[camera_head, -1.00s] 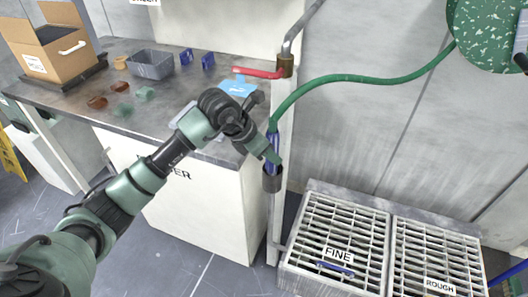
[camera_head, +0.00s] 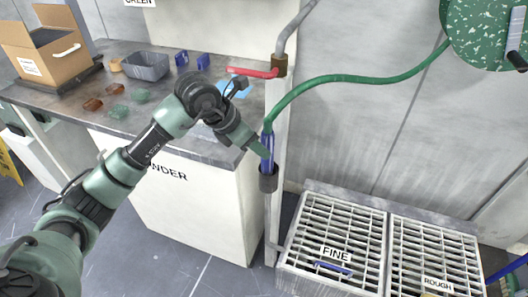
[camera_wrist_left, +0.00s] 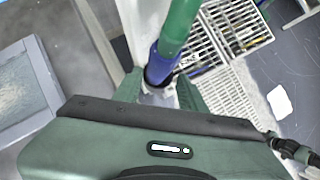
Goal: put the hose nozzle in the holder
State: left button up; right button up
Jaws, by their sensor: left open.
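The blue hose nozzle (camera_head: 267,142) hangs at the end of the green hose (camera_head: 350,78). It stands upright, its lower end inside the dark cup-like holder (camera_head: 268,180) on the white post. My left gripper (camera_head: 264,154) is open beside the nozzle, just above the holder. In the left wrist view, the nozzle (camera_wrist_left: 163,64) and hose lie between the two spread green fingers. I cannot tell whether a finger touches the nozzle. The nozzle's lower end is hidden. My right gripper is not in view.
A red-handled valve (camera_head: 252,72) and grey pipe sit above the post. The counter (camera_head: 60,92) at left holds a cardboard box (camera_head: 50,52), a grey bin (camera_head: 146,66) and small pieces. Grated basins (camera_head: 335,240) stand at lower right. A green hose reel (camera_head: 480,30) hangs upper right.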

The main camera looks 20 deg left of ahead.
pick_arm(q)
jog(key=v, duration=0.6)
jog(key=shift+s+r, duration=0.2)
jog(key=shift+r, duration=0.15)
jog(key=shift+a, duration=0.1)
